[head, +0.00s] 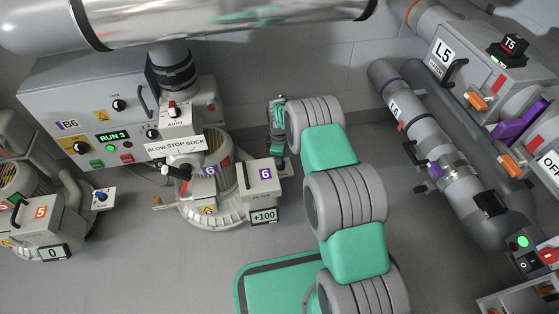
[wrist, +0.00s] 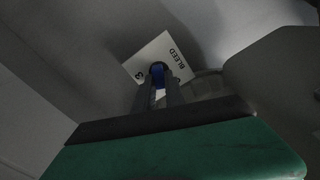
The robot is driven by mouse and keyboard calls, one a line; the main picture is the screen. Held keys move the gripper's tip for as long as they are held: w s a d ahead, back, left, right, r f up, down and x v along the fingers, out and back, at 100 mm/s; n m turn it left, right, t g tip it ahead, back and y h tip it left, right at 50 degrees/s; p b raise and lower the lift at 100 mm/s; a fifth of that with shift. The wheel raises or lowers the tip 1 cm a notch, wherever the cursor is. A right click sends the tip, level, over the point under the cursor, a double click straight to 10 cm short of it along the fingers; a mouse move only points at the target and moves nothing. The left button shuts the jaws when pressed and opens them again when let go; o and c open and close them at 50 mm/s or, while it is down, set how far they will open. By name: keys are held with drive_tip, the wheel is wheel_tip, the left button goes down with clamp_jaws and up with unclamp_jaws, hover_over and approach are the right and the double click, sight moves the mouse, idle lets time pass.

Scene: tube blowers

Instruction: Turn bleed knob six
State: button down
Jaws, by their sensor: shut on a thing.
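Bleed knob six (wrist: 157,73) shows blue between my fingers in the wrist view. My gripper (wrist: 159,88) is shut on the knob, a finger on each side. In the head view my gripper (head: 281,152) reaches down to the right side of blower six (head: 208,178), beside its white box marked 6 (head: 258,173). The knob is mostly hidden there.
Control box B6 (head: 75,105) shows RUN 3, with a BLOW STOP SUCK plate (head: 176,143) beside it. Blower five (head: 40,213) stands at the left, its display (head: 55,252) reading 0. Tube L6 (head: 397,112) and box L5 (head: 445,55) are at the right.

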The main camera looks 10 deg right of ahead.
drive_tip(key=shift+m, duration=0.4)
drive_tip(key=m, duration=0.6)
drive_tip(key=shift+d, duration=0.1)
drive_tip(key=m, duration=0.7)
drive_tip(key=shift+w+d, duration=0.1)
drive_tip(key=shift+d, duration=0.05)
drive_tip(key=m, duration=0.6)
drive_tip(key=shift+d+m, duration=0.15)
drive_tip(key=shift+m, duration=0.25)
drive_tip(key=m, duration=0.6)
drive_tip(key=shift+s, duration=0.2)
drive_tip(key=c, duration=1.4)
unclamp_jaws()
drive_tip(key=shift+w+m, duration=0.1)
drive_tip(key=shift+m, duration=0.2)
